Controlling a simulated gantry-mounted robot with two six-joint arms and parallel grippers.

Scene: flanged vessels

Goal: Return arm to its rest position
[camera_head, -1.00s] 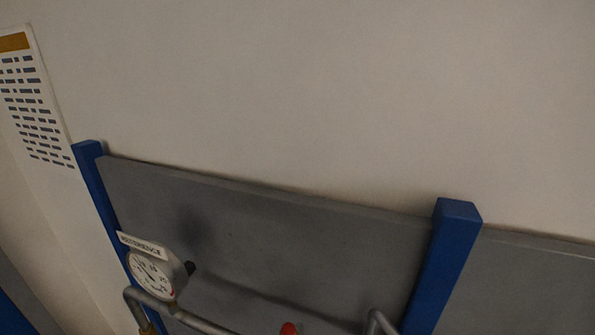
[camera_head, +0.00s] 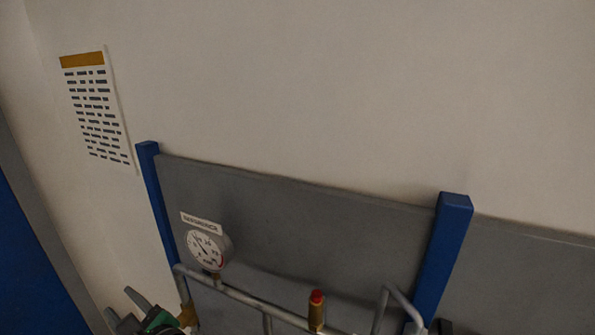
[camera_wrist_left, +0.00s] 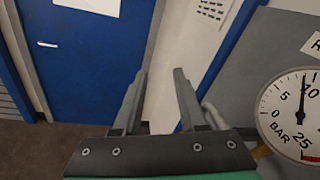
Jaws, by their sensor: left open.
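My left gripper (camera_head: 120,305) shows at the bottom left of the head view, with two grey fingers and a green part behind them. In the left wrist view my left gripper (camera_wrist_left: 160,78) is open, its two fingers apart with nothing between them. It is left of and below the round pressure gauge (camera_head: 204,249) in the head view. The same gauge shows large at the right of the wrist view (camera_wrist_left: 293,112). My right gripper is not in view.
A grey panel (camera_head: 320,220) with blue posts (camera_head: 447,250) stands before a pale wall. Pipework (camera_head: 255,303) and a red-topped brass fitting (camera_head: 316,310) run along its front. A printed sheet (camera_head: 97,110) hangs on the wall. A blue door (camera_wrist_left: 95,60) lies beyond the gripper.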

